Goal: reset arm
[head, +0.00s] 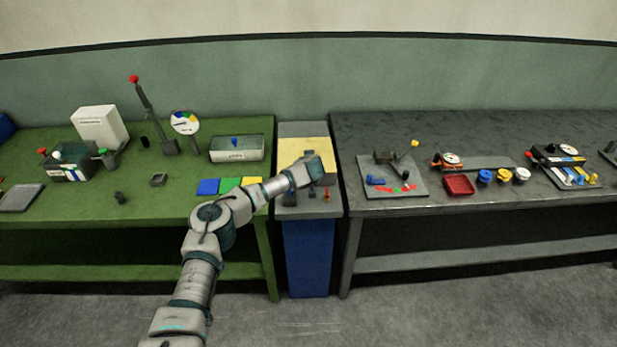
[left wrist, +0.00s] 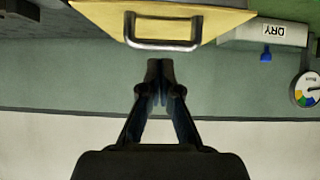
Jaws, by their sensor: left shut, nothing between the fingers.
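My left arm reaches in from the bottom of the head view, over the narrow blue cabinet between the two benches. My left gripper (head: 322,172) is by the yellow panel (head: 290,151) on the cabinet's top. In the left wrist view, which is upside down, the left gripper (left wrist: 160,72) has its fingers together with nothing between them. A metal handle (left wrist: 162,46) on the yellow panel lies just beyond the fingertips there, and a gap seems to show between them. My right gripper is in neither view.
The green bench (head: 140,200) at left holds a red-tipped lever (head: 148,105), a dial (head: 185,122), a DRY box (head: 237,149) and coloured squares. The blue cabinet (head: 307,258) stands between.

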